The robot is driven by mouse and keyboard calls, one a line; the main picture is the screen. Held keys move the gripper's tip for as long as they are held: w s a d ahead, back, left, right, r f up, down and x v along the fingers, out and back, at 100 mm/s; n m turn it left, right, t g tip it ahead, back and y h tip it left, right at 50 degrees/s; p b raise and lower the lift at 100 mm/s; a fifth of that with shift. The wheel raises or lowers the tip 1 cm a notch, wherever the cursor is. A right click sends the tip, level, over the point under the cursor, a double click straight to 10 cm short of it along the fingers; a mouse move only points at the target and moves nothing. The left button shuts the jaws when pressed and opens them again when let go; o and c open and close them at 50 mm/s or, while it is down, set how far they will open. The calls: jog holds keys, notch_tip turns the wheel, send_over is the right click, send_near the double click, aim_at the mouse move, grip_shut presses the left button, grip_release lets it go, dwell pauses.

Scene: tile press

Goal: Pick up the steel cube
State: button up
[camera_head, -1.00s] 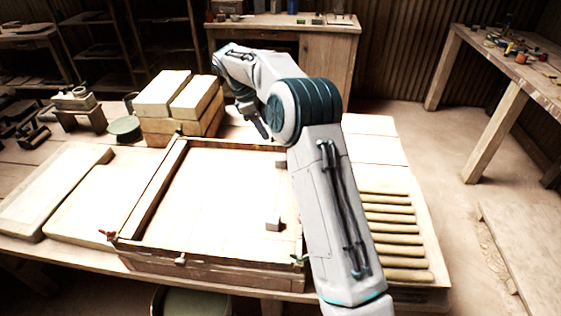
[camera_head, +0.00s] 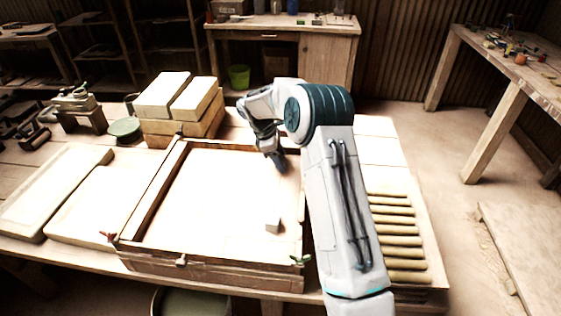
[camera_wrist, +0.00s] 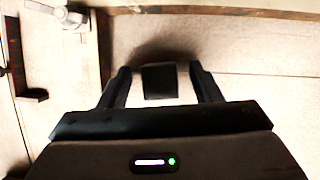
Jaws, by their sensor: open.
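A small dark cube (camera_wrist: 159,82), which I take to be the steel cube, sits between my fingertips in the wrist view. My gripper (camera_wrist: 160,72) is open, with a finger on each side of the cube and a gap to both. In the head view my gripper (camera_head: 278,163) points down inside the far right part of the wooden frame and hides this cube. Contact with the cube cannot be made out.
A second small grey block (camera_head: 272,225) lies nearer in the wooden frame (camera_head: 150,192). Stacked pale blocks (camera_head: 180,127) stand behind left. Round rods (camera_head: 400,236) lie to the right. The frame's middle is clear.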

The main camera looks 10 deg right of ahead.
jog(key=shift+f, duration=0.1)
jog(key=shift+c, duration=0.4)
grip_shut()
